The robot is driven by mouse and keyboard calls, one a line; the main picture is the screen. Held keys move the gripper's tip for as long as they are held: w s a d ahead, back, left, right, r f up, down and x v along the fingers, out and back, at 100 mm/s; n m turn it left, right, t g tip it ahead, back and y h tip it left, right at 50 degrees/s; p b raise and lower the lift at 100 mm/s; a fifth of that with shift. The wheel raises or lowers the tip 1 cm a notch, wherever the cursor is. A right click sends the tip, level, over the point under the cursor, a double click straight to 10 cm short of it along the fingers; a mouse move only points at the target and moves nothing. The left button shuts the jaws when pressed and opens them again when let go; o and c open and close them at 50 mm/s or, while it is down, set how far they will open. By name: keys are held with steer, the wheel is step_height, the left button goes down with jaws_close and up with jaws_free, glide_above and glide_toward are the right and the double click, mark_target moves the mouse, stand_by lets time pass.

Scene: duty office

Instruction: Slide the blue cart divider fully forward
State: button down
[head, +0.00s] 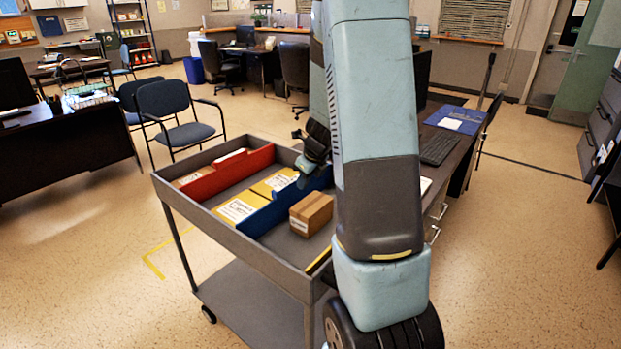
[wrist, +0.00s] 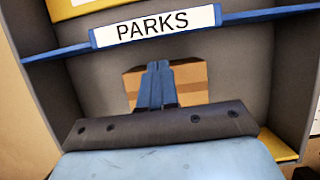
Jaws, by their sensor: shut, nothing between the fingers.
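The blue divider (head: 264,220) stands upright across the grey cart's top tray (head: 262,262), between the yellow envelopes and a cardboard box. In the wrist view the blue divider (wrist: 262,16) crosses the top of the picture, with a white "PARKS" label on it. My gripper (head: 305,180) is over the tray close to the divider's far part; whether it touches is not clear. In the wrist view my gripper's fingers (wrist: 158,68) are shut and empty, just below the label in the picture and in front of the box.
The cardboard box (head: 311,213) sits in the tray on the near side of the blue divider. A red divider (head: 226,176) and yellow envelopes (head: 240,208) lie beyond it. A desk with a keyboard (head: 438,148) stands to the right. Chairs (head: 178,118) stand behind the cart.

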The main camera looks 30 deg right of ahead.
steer(key=shift+w+a, duration=0.2)
steer(key=shift+w, duration=0.3)
steer(key=shift+w+a, duration=0.2)
steer(key=shift+w, duration=0.3)
steer(key=shift+w, duration=0.1)
steer(key=shift+w+a, duration=0.4)
steer(key=shift+w, duration=0.5)
steer(key=shift+w+a, duration=0.35)
steer(key=shift+w, duration=0.5)
steer(key=shift+w+a, duration=0.4)
steer(key=shift+w, duration=0.5)
steer(key=shift+s, duration=0.15)
